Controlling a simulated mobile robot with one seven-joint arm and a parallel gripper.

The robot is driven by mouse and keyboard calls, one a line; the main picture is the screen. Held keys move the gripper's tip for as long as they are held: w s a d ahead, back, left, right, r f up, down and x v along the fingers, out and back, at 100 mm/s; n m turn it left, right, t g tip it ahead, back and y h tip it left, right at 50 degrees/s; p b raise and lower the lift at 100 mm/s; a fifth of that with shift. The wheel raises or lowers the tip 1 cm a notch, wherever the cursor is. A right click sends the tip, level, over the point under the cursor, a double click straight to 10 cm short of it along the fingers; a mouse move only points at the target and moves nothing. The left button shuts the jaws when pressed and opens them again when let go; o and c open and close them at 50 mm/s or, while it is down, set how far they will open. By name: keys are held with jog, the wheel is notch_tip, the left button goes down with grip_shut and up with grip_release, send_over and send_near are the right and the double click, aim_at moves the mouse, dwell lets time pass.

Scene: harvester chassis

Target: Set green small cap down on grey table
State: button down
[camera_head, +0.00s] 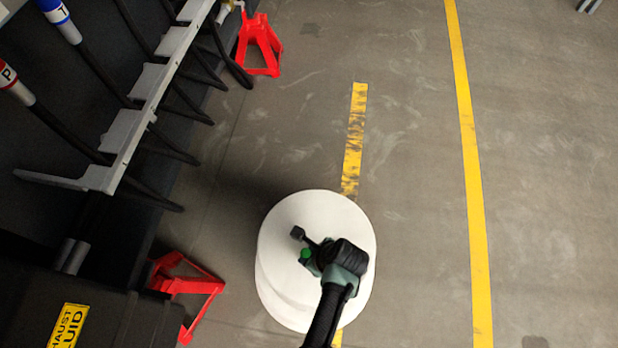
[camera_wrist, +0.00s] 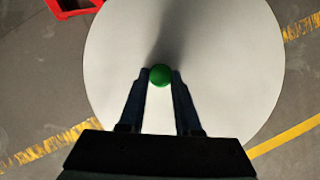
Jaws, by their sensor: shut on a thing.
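The small green cap (camera_wrist: 160,75) is between the two fingertips of my gripper (camera_wrist: 160,78) in the wrist view. My gripper is shut on it. The cap also shows as a small green dot (camera_head: 305,254) in the head view, beside my gripper (camera_head: 309,257). Below them is a round table with a pale, nearly white top (camera_head: 300,212), which also fills the middle of the wrist view (camera_wrist: 230,60). The cap is over the tabletop, inside its rim. I cannot tell whether it touches the surface. A dark shadow falls on the top.
Red stands (camera_head: 260,45) and (camera_head: 190,285) are on the floor at the left. A dark chassis with a grey rack (camera_head: 130,135) and hoses stands along the left side. Yellow lines (camera_head: 468,130) mark the grey floor. The tabletop around the cap looks clear.

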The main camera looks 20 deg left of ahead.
jog(key=c, duration=0.5)
grip_release()
jog(key=p+v, duration=0.5)
jog(key=v, duration=0.8)
jog(key=shift+d+f+p, duration=0.1)
jog(key=shift+p, duration=0.25)
jog(key=shift+s, duration=0.1)
